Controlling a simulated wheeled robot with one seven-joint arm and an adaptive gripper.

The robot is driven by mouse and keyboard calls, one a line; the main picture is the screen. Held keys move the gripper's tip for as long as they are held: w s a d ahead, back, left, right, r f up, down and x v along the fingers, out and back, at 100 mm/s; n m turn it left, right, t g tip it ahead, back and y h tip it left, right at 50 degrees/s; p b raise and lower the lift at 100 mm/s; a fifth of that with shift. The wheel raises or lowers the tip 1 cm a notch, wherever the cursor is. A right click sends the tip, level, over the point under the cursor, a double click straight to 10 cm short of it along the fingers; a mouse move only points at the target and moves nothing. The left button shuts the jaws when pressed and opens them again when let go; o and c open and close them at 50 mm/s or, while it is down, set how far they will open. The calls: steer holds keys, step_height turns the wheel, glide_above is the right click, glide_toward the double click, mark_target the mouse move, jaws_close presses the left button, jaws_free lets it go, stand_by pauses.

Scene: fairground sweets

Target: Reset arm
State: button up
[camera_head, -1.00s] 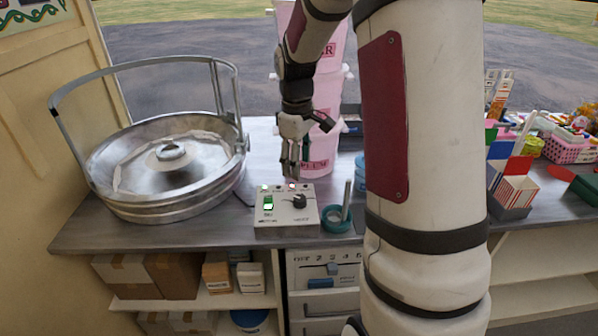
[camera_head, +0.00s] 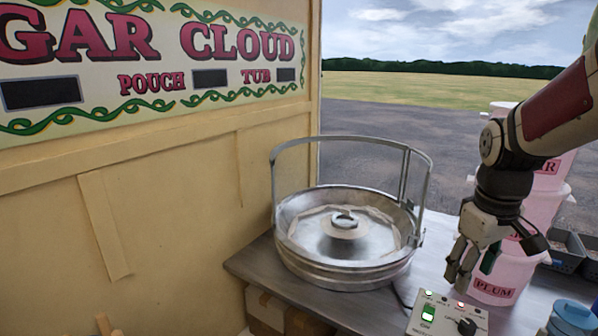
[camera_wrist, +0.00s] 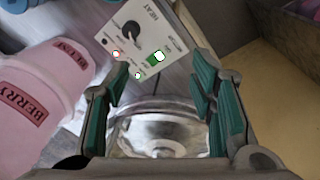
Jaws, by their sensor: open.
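My gripper (camera_head: 462,262) hangs at the right of the head view, fingers pointing down, above the control box (camera_head: 447,316). In the wrist view my gripper (camera_wrist: 160,100) shows its two green-padded fingers spread apart with nothing between them. The control box also shows in the wrist view (camera_wrist: 140,40), with a black knob, a lit green switch and small lights, beyond the fingertips. The fingers look clear of the box.
A round metal candyfloss pan (camera_head: 345,270) with a raised hoop stands on the grey counter (camera_head: 265,262). Pink tubs labelled PLUM (camera_head: 497,275) are stacked close behind my gripper. A tan wall (camera_head: 180,200) with a SUGAR CLOUD sign closes the left.

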steer(key=s+a+r+m+t, duration=0.1)
steer(key=s+a+r, duration=0.1)
steer(key=s+a, duration=0.4)
steer(key=s+a+r+m+t, duration=0.2)
steer(key=s+a, duration=0.4)
steer(key=s, duration=0.5)
steer(key=shift+s+r+y, duration=0.35)
steer(key=shift+r+y, duration=0.05)
steer(key=shift+r, duration=0.15)
